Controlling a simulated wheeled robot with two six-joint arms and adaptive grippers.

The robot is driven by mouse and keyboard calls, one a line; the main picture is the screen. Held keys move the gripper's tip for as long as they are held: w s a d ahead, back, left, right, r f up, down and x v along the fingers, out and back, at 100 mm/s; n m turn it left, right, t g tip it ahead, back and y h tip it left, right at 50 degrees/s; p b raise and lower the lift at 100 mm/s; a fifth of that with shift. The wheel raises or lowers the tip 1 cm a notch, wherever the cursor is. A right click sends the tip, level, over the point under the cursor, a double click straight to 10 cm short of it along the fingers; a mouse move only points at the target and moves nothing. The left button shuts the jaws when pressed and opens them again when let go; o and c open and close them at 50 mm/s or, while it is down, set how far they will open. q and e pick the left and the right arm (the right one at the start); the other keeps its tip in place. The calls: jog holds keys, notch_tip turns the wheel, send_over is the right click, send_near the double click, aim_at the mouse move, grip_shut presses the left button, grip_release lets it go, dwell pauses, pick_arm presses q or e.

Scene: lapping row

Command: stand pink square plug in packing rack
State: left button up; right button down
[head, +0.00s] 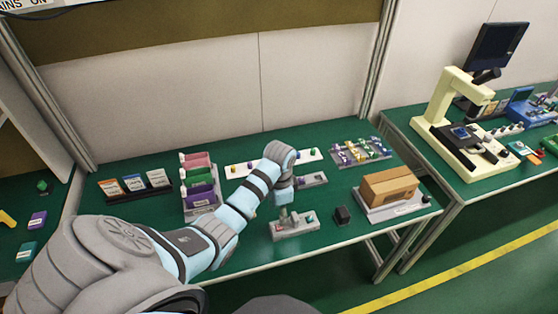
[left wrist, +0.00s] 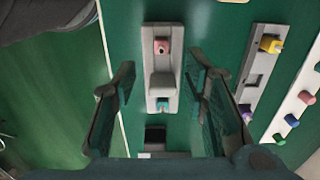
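A pink square plug (left wrist: 162,46) with a dark mark on its top sits at one end of a narrow grey fixture (left wrist: 150,35). A raised grey block stands mid-fixture and a teal plug (left wrist: 162,104) sits towards the other end. This fixture also shows in the head view (head: 294,229). My left gripper (head: 284,210) is above it. In the left wrist view its fingers (left wrist: 162,70) are wide apart on either side, with nothing held. A second grey rack (left wrist: 256,68) holds a yellow and a purple plug, with a dark gap between. I cannot tell which is the packing rack.
A small black block (head: 342,215) stands right of the fixture. A cardboard box (head: 389,187) lies further right. A stand of coloured bins (head: 200,185) is at the left, and a white strip with coloured pegs (head: 245,169) lies behind.

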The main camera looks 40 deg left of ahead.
aim_at(279, 228)
pick_arm(q)
notch_tip(279, 228, down, 7)
jog(key=shift+a+f+b, duration=0.1)
jog(key=shift+f+b, duration=0.05)
jog(key=shift+b, duration=0.55)
jog(key=shift+c, duration=0.6)
grip_shut()
